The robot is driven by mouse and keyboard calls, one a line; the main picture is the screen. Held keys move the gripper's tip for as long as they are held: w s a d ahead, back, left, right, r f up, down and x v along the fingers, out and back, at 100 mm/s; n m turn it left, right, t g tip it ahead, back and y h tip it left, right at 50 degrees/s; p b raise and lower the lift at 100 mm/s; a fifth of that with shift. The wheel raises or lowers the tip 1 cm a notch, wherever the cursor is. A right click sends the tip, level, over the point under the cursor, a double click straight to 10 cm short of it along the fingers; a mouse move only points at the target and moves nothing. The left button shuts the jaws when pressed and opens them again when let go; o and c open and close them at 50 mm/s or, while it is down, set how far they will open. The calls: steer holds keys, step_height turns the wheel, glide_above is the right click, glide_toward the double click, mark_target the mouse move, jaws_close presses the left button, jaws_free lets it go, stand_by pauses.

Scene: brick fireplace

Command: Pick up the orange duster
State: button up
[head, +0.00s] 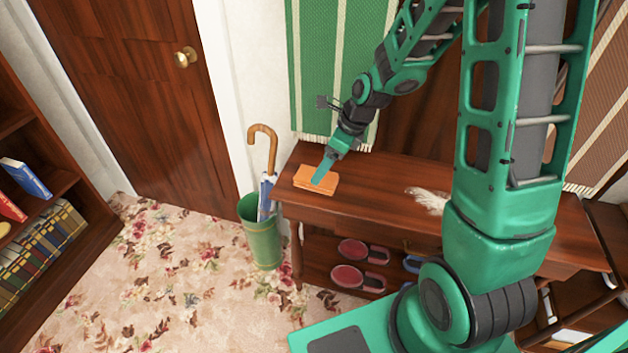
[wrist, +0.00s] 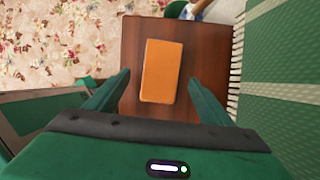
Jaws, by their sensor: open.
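The orange duster (head: 309,177) is a flat block lying near the left end of the dark wooden table (head: 382,188). In the wrist view the duster (wrist: 161,70) lies lengthwise, upright in the picture, on the bare table top. My gripper (head: 322,178) reaches down to the duster in the head view and hides part of it. In the wrist view my gripper (wrist: 160,88) has its two fingers wide apart, one to the left and one to the right of the duster's near end. Gaps show between the fingers and the duster. I cannot tell the fingertips' height above the table.
A feathery white object (head: 428,200) lies farther right on the table. A green umbrella stand (head: 262,240) is by the table's left end. A green striped hanging (head: 330,65) is on the wall behind. Red-soled items (head: 355,277) sit on the lower shelf.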

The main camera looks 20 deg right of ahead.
mark_target(327, 186)
steer(key=shift+d+x, duration=0.1)
steer(key=shift+x, duration=1.35)
steer(key=shift+d+x, duration=0.15)
steer(key=shift+x, duration=1.3)
steer(key=shift+f, duration=0.1)
steer(key=shift+c, duration=0.3)
steer(key=c, duration=1.1)
